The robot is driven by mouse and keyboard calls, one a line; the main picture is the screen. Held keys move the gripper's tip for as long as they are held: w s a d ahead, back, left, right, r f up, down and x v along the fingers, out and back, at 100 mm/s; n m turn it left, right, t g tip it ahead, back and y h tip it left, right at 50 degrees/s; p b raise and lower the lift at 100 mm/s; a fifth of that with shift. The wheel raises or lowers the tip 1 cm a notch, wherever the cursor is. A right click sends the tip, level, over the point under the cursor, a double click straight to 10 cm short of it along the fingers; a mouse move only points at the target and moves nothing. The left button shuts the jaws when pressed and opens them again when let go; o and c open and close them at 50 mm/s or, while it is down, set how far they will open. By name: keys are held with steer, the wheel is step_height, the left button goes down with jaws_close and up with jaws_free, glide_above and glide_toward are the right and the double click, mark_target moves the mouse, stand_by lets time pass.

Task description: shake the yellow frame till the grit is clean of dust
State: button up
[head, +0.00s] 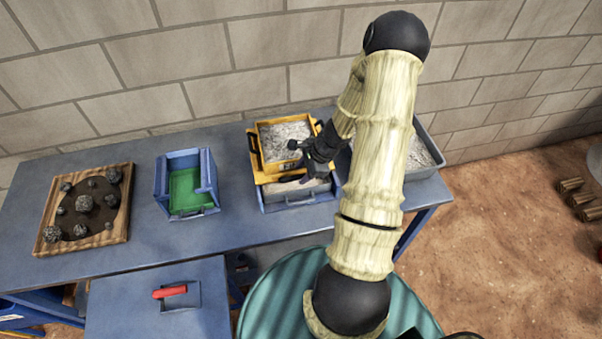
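The yellow frame (257,162) sits over a blue-grey tray (268,203) on the blue table, towards its right part. Pale grey grit (284,134) lies inside the frame, and paler material shows in the tray below its front edge. My gripper (291,164) is at the front right part of the frame, seen from behind and above. My wrist covers part of the frame's right side. The fingers are dark and small here, and I cannot tell whether they are closed on the frame's edge.
A wooden tray (120,239) with dark rocks stands at the left. A blue box with a green floor (185,189) stands between. A grey bin (433,151) of pale material is behind my arm. A red handle (170,291) is on the lower blue surface. Bare table lies between the containers.

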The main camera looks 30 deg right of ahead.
steer(key=shift+x, duration=0.85)
jaws_close()
